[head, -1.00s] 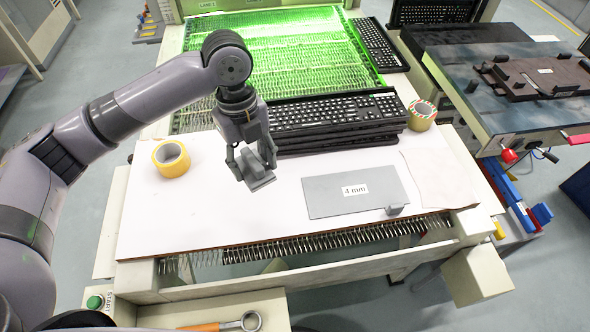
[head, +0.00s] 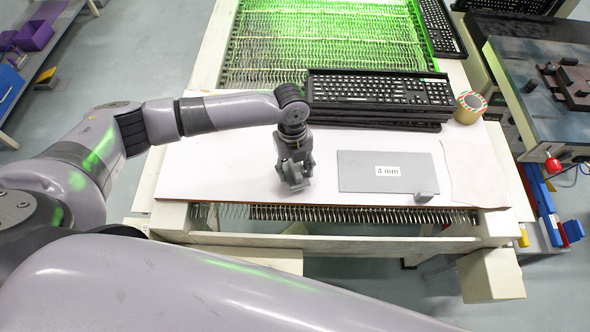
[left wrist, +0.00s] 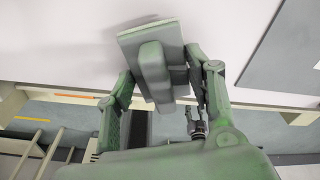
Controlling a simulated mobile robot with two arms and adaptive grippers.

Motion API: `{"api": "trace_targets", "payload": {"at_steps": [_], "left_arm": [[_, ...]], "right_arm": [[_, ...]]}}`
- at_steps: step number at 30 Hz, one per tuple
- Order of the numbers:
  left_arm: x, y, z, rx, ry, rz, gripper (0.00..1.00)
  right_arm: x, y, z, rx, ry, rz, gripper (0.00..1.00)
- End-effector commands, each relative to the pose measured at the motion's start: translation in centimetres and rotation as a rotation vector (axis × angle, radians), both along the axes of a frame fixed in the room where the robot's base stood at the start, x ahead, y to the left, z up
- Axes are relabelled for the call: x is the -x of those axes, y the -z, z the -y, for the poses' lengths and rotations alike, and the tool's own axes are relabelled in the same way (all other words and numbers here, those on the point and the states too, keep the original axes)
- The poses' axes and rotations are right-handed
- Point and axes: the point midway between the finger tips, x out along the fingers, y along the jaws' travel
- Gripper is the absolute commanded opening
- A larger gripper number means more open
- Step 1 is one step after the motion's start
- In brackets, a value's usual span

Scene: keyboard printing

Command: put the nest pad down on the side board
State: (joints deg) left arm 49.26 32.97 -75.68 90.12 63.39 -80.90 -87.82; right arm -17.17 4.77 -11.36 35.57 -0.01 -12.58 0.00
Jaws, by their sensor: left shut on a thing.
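The nest pad (head: 299,186) is a small grey block with a raised rib. My left gripper (head: 293,173) is shut on it, low over the white side board (head: 225,165), left of the grey 4 mm plate. The left wrist view shows the pad (left wrist: 152,62) between both fingers (left wrist: 160,85), gripped by its rib, with its flat base turned toward the white surface. I cannot tell whether it touches the board. A similar small grey block (head: 424,196) sits at the plate's lower right corner.
The grey 4 mm plate (head: 365,172) lies right of the pad. Stacked black keyboards (head: 380,92) stand behind, with a tape roll (head: 469,107) at their right. A row of metal pins (head: 340,214) runs along the front edge. White board is clear left of the gripper.

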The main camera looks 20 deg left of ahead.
Motion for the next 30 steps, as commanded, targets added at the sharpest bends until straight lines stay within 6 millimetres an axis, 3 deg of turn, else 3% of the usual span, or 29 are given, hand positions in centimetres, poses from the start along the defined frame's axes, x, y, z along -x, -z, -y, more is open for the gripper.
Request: {"api": "trace_targets", "payload": {"at_steps": [5,16,17,25,30], "left_arm": [[0.0,1.9,0.0,0.0,0.0,0.0,0.23],[0.0,2.4,0.0,0.001,0.0,0.001,0.23],[0.0,2.3,0.0,0.0,0.0,0.001,0.51],[0.0,2.3,0.0,0.0,0.0,0.001,0.69],[0.0,2.3,0.0,0.0,0.0,0.001,0.69]], "right_arm": [[0.0,-0.4,0.0,0.0,0.0,0.0,0.4],[0.0,-0.1,-0.2,-0.003,0.0,-0.002,0.4],[0.0,-0.2,-0.3,-0.003,0.0,-0.002,0.4],[0.1,-0.2,-0.6,-0.007,0.0,-0.001,0.4],[0.1,-0.2,-0.6,-0.007,-0.001,-0.001,0.4]]}}
